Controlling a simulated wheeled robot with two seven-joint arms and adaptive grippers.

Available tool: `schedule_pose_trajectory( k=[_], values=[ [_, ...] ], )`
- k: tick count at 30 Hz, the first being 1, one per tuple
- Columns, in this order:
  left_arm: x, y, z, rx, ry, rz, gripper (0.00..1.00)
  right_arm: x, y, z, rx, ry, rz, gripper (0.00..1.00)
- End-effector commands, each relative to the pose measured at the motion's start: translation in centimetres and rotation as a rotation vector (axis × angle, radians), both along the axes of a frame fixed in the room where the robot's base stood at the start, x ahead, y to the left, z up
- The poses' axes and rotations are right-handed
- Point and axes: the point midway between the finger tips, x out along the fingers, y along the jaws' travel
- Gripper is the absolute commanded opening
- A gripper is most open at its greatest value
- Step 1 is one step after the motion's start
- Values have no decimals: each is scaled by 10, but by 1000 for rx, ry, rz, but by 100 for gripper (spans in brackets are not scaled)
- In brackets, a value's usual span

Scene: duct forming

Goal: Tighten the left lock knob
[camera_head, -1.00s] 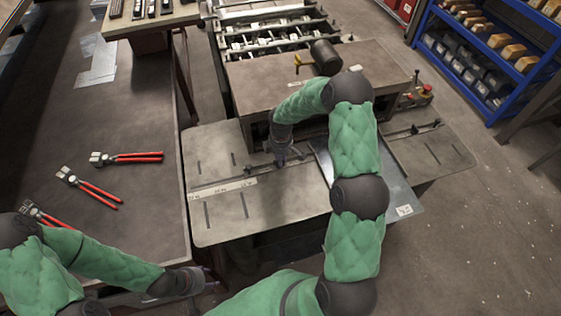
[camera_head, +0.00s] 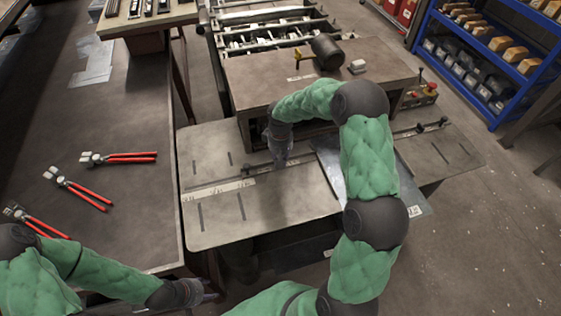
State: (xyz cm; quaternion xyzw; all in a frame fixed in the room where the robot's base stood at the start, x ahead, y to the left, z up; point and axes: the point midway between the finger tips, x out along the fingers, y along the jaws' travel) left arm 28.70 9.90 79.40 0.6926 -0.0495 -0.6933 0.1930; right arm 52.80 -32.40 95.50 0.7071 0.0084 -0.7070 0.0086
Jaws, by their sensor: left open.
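A small dark knob (camera_head: 248,169) stands on the slotted rail across the machine's left table wing (camera_head: 270,207); I take it for the left lock knob. My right gripper (camera_head: 279,158) points down over the same rail, just right of that knob. Its fingers are dark and small, and I cannot tell whether they are open or touch anything; they hide the rail below them. My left gripper (camera_head: 207,291) is open and empty, low in the view by the workbench edge, away from the machine.
Several red-handled pliers (camera_head: 83,192) lie on the left workbench (camera_head: 120,224). A black mallet (camera_head: 326,52) and a small pale block (camera_head: 357,66) rest on the machine top. A metal sheet (camera_head: 332,168) lies beside my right arm. A blue shelf (camera_head: 462,75) stands at right.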

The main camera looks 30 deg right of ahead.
Motion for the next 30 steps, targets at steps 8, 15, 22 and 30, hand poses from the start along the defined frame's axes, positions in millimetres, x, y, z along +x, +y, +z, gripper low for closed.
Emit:
schedule_pose_trajectory(
  k=[8, 15, 22, 30],
  values=[
    [0, 0, -12, 0, 0, 0, 51, -1, 2, -2, 1, 0, -174, 0],
    [0, 0, -16, 0, 0, 0, 51, -1, 2, 0, 0, 0, -253, 0],
    [0, 0, -16, 0, 0, 0, 51, -1, 2, 0, 0, 0, -276, 0],
    [0, 0, -16, 0, 0, 0, 51, -1, 2, 0, 0, 0, -277, 0]
  ],
)
